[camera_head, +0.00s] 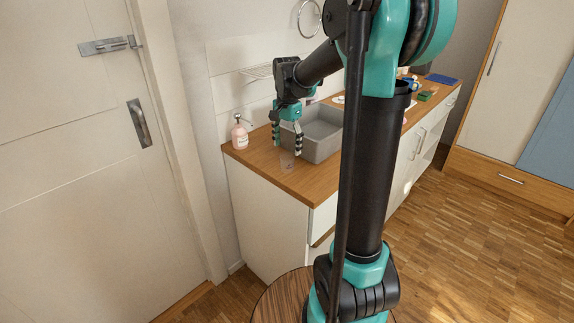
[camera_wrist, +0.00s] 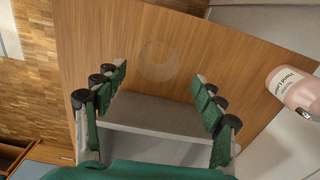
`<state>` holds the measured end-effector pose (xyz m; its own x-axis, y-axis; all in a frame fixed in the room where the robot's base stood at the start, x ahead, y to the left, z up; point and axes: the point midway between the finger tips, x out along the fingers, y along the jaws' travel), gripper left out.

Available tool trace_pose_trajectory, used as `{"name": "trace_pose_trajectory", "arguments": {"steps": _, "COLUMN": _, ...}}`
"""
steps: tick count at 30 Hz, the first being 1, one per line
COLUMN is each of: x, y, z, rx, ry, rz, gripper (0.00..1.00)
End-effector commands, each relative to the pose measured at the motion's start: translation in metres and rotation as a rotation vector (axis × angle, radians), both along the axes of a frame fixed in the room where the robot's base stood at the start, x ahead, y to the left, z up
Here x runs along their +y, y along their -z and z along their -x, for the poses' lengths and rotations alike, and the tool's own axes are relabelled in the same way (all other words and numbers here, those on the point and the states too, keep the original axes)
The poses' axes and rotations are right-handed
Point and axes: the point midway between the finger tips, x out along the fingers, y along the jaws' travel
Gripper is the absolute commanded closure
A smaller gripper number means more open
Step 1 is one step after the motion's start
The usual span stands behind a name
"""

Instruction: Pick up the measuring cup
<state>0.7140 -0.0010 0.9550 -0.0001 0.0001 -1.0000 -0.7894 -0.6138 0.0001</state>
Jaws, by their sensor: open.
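The measuring cup (camera_head: 287,160) looks like a small clear vessel standing on the wooden counter in front of the sink. It also shows in the wrist view as a faint transparent round shape (camera_wrist: 159,60) on the wood, beyond my fingertips and roughly between their lines. My gripper (camera_head: 287,148) is open and empty, pointing down just above the cup. In the wrist view its two green fingers (camera_wrist: 160,75) are spread wide. I cannot tell the exact gap between the fingertips and the cup.
A pink soap bottle (camera_head: 239,134) stands on the counter to the left, and in the wrist view (camera_wrist: 296,92) at the right. The grey sink (camera_head: 322,134) lies right beside my gripper. Several small items, including a green one (camera_head: 426,95), lie at the counter's far end.

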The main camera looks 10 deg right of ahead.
Motion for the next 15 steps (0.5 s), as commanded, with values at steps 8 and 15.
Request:
{"name": "trace_pose_trajectory", "arguments": {"steps": 8, "x": 0.001, "y": 0.027, "z": 0.004, "rx": 0.0, "ry": -0.001, "rz": 0.0, "gripper": 0.3}}
{"name": "trace_pose_trajectory", "arguments": {"steps": 15, "x": 0.002, "y": 0.052, "z": 0.005, "rx": 0.0, "ry": 0.0, "rz": 0.0, "gripper": 0.3}}
